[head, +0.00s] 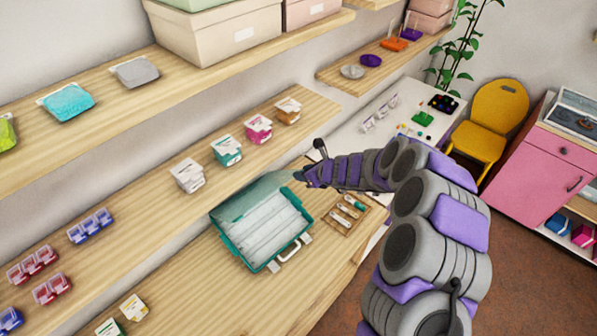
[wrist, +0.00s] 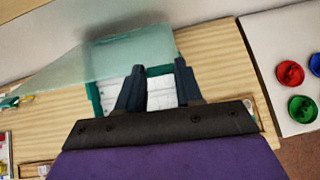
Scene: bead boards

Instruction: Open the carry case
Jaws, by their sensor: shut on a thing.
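The teal carry case (head: 274,265) lies on the lower wooden shelf, its white compartments (head: 265,225) showing and its handle toward the front. Its clear greenish lid (head: 240,197) stands raised at the back; the exact angle is hard to tell. In the wrist view the lid (wrist: 100,60) spreads left from my fingers, with the case's white inside below. My gripper (head: 301,176) is at the lid's right end, shut on the lid. The fingers (wrist: 160,72) also show in the wrist view; their exact contact is hard to see.
A wooden tray with small tools (head: 347,213) lies right of the case, below my arm. Small boxes (head: 188,175) stand on the shelf behind. An upper shelf (head: 150,90) overhangs at the back. Bare shelf (head: 215,290) lies in front of the case.

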